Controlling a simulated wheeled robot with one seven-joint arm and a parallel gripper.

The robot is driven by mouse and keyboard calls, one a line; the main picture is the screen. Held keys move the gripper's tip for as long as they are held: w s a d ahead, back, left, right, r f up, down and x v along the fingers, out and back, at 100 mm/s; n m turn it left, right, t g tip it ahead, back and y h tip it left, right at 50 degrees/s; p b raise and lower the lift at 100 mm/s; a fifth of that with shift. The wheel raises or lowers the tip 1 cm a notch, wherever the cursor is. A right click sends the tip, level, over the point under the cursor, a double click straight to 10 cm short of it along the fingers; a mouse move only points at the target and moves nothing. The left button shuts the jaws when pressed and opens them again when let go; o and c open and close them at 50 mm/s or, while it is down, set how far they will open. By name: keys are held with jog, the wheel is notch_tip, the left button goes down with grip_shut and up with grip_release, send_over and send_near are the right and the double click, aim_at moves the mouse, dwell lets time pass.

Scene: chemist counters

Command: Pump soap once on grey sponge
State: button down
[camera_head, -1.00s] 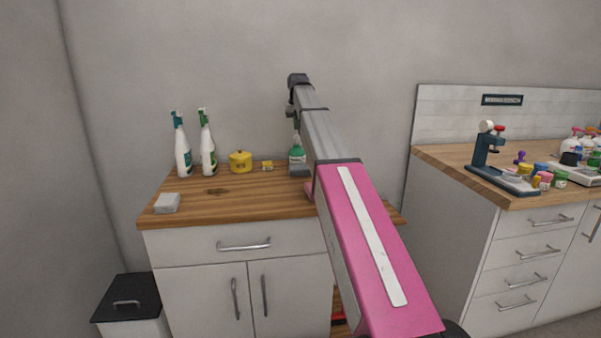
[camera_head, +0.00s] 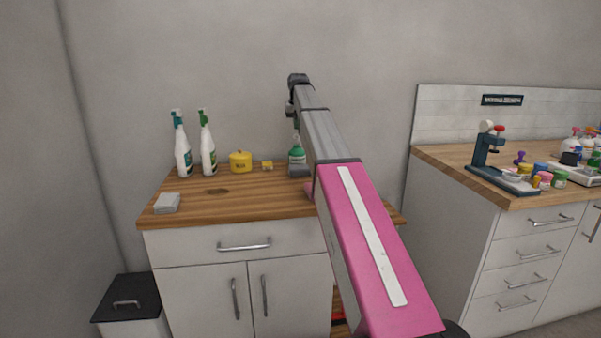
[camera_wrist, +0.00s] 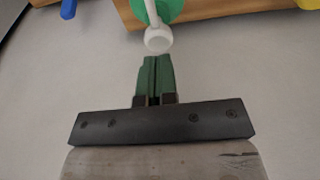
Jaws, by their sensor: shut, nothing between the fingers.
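A green soap bottle (camera_head: 297,154) stands at the back of the wooden counter, partly hidden by my arm. In the wrist view its white pump nozzle (camera_wrist: 158,40) and green body (camera_wrist: 170,9) show at the top. My gripper (camera_wrist: 154,62) has its green fingers closed together and empty. Its tips lie just below the nozzle in that picture; I cannot tell whether they touch. A dark grey block (camera_head: 299,171) shows in front of the bottle's base; I cannot tell whether it is the grey sponge. A pale grey block (camera_head: 167,203) lies at the counter's front left.
Two white spray bottles (camera_head: 182,150) (camera_head: 208,150), a yellow pot (camera_head: 240,162) and a small yellow block (camera_head: 267,166) stand along the back of the counter. The counter's front middle (camera_head: 235,200) is clear. A second counter (camera_head: 455,165) with lab items stands right.

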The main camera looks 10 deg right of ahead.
aim_at(297, 135)
jog(key=shift+f, duration=0.3)
jog(key=shift+f, duration=1.45)
jog(key=shift+r, duration=1.7)
jog(key=shift+r, duration=0.1)
notch_tip(297, 135, up, 6)
jog(key=shift+f, duration=0.1)
